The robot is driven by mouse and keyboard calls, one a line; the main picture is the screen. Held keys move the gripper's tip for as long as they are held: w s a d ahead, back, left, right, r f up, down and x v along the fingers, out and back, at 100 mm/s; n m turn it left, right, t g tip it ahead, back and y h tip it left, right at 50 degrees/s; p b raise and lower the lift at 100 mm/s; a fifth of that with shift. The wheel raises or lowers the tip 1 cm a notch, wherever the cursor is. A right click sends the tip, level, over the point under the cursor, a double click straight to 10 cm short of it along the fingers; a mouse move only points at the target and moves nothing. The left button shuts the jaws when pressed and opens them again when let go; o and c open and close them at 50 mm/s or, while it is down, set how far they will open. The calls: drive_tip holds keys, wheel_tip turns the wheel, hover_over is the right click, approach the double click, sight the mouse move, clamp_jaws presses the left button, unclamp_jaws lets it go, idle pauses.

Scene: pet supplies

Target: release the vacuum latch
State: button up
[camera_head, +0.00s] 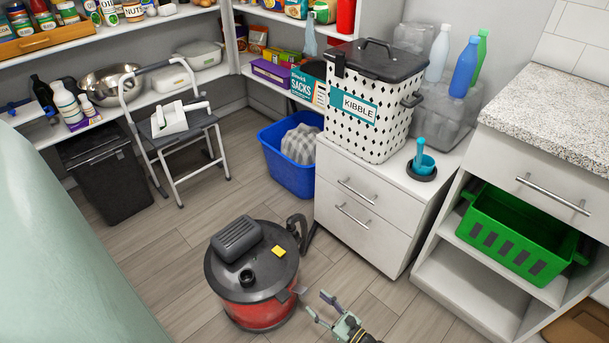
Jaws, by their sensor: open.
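A red vacuum (262,316) with a dark lid (262,282) stands on the floor at the bottom centre. The lid carries a grey ribbed handle (237,240), a dark round port and a small yellow block (279,252). A small grey latch-like part (283,296) sits at the rim on the vacuum's right side; whether it is fastened cannot be told. My gripper (318,304) is just right of the vacuum, open, with its two fingers spread toward the vacuum. Nothing shows between the fingers, and a gap separates them from the latch-like part.
A white drawer cabinet (358,217) with a kibble bin (365,125) on top stands behind and right. A blue bin (283,165), a step stool (175,140) and a black bin (106,178) are farther back. Open floor (165,250) lies left of the vacuum.

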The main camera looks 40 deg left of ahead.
sight(305, 292)
drive_tip(key=a, duration=0.6)
drive_tip(key=shift+w+a+b, duration=0.15)
drive_tip(key=shift+a+b, duration=0.25)
drive_tip(key=shift+c, duration=0.5)
clamp_jaws()
